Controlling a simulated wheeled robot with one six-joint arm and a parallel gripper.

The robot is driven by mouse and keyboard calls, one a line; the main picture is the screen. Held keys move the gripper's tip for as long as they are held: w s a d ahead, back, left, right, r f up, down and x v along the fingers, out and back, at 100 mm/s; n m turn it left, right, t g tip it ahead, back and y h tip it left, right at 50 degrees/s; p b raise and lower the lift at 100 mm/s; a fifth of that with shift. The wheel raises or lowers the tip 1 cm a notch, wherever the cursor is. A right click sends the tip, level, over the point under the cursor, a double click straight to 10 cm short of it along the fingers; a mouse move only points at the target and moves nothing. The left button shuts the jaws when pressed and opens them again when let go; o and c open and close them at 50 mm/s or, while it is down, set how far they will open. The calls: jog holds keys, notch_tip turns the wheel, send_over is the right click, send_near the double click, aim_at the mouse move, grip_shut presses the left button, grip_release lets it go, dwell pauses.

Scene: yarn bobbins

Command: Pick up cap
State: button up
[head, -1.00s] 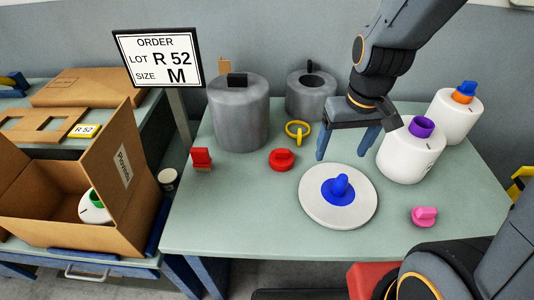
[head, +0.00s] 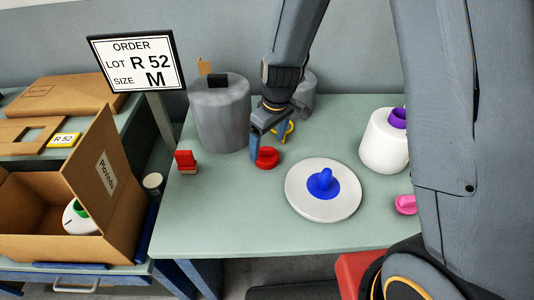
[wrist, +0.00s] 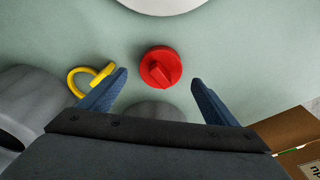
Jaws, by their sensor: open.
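Several caps lie on the green table. A red round cap with a raised grip bar (head: 267,158) lies left of the white disc, and it shows in the wrist view (wrist: 161,67) just ahead of and between my fingertips. A yellow ring-shaped cap (wrist: 84,80) lies beside my left finger in that view. A pink cap (head: 405,204) is at the right, partly hidden by my arm. A blue knobbed cap (head: 323,184) sits on the white disc (head: 322,212). My gripper (wrist: 159,82) is open and empty, above the table by the red cap.
A grey cylinder (head: 219,117) stands behind left, another (head: 306,93) behind my gripper. A white bobbin with a purple top (head: 383,146) stands right. A red block (head: 186,162) is at the left edge. An open cardboard box (head: 105,220) holds a bobbin. The front left table is clear.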

aim_at(268, 149)
jog(key=shift+a+f+p, duration=0.1)
jog(key=shift+f+p, duration=0.55)
jog(key=shift+f, duration=1.55)
jog(key=c, duration=1.1)
